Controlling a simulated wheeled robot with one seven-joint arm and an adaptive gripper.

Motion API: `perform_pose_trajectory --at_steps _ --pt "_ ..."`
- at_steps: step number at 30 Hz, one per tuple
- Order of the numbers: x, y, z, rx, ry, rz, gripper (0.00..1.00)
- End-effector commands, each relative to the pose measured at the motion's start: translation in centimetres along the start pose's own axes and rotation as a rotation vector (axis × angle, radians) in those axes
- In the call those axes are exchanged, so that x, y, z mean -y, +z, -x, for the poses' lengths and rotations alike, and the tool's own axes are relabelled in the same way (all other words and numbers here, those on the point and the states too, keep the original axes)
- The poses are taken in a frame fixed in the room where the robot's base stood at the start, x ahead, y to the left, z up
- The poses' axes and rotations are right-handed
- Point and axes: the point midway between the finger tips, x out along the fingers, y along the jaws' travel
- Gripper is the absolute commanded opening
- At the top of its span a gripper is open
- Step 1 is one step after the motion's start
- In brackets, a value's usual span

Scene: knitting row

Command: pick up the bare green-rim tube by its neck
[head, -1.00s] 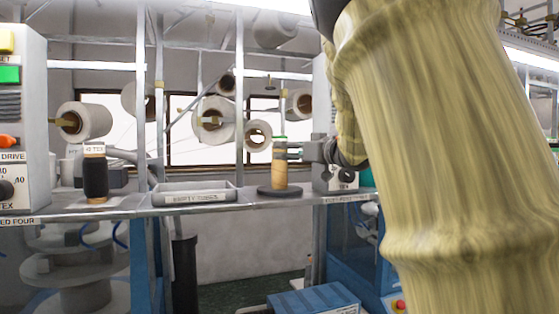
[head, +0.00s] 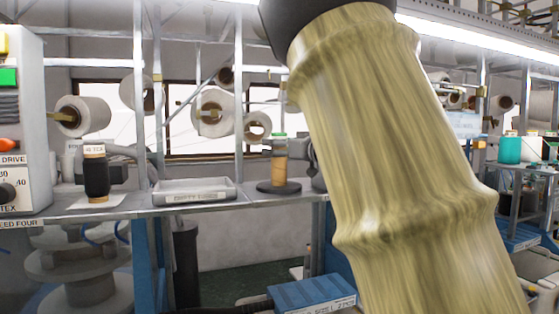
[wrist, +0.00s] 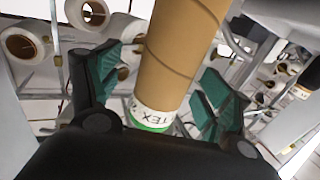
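The bare brown tube (head: 279,168) stands upright on a dark round base (head: 262,187) on the bench in the head view. Its green rim (head: 278,135) is at the top, above a pale band. In the wrist view the tube (wrist: 178,60) appears upside down, with its white "TEX" band and green rim (wrist: 150,126) nearest the camera. My gripper (wrist: 168,85) is open, with one teal-padded finger on each side of the tube's neck end. Gaps show between the tube and both pads. In the head view my arm hides most of the gripper.
A grey tray (head: 195,191) labelled for empty tubes lies left of the tube. A black-wound tube (head: 96,176) stands farther left. White yarn cones (head: 212,112) hang on the rack behind. A blue box (head: 312,292) sits below the bench front.

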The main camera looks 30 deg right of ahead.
Motion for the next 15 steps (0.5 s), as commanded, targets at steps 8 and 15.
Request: perform_pose_trajectory --at_steps 8,15 --pt "0.01 -0.01 0.01 0.0 0.0 0.0 0.35" --pt "0.01 -0.05 0.02 0.0 0.0 0.0 0.35"
